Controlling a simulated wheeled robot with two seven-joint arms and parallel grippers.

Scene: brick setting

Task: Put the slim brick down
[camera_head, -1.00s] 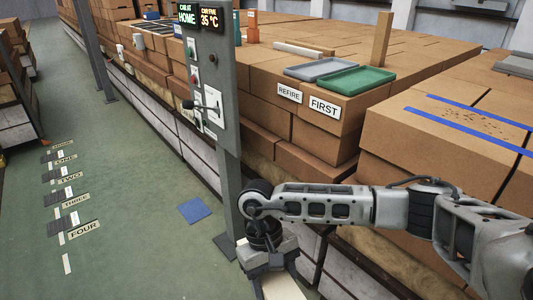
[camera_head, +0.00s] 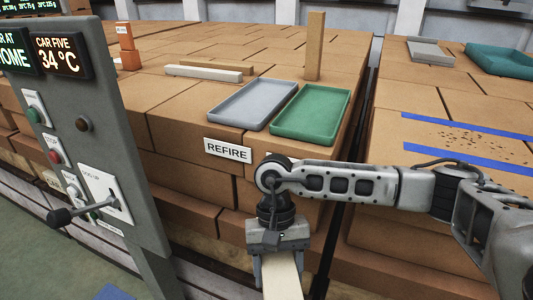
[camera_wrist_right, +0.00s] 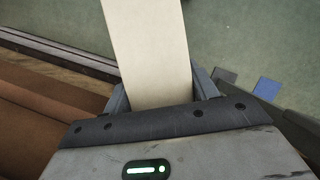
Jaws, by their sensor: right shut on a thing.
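My right gripper (camera_head: 281,272) is shut on the slim brick (camera_head: 283,284), a pale cream bar that points down from the jaws and runs out of the bottom of the head view. The slim brick (camera_wrist_right: 150,45) fills the upper middle of the right wrist view, between the two fingers (camera_wrist_right: 155,95), with green floor and the stack's edge beyond it. The gripper hangs in front of the brick stack, below the REFIRE label (camera_head: 228,150). A grey tray (camera_head: 238,118) and a green tray (camera_head: 293,131) lie empty on the stack top. My left gripper is out of view.
A control post (camera_head: 100,120) with a lever (camera_head: 62,214) stands left of the arm. A cream bar (camera_head: 203,75) lies on the stack, and an upright brown bar (camera_head: 315,47) stands behind the green tray. Blue tape (camera_head: 465,133) marks the right stack.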

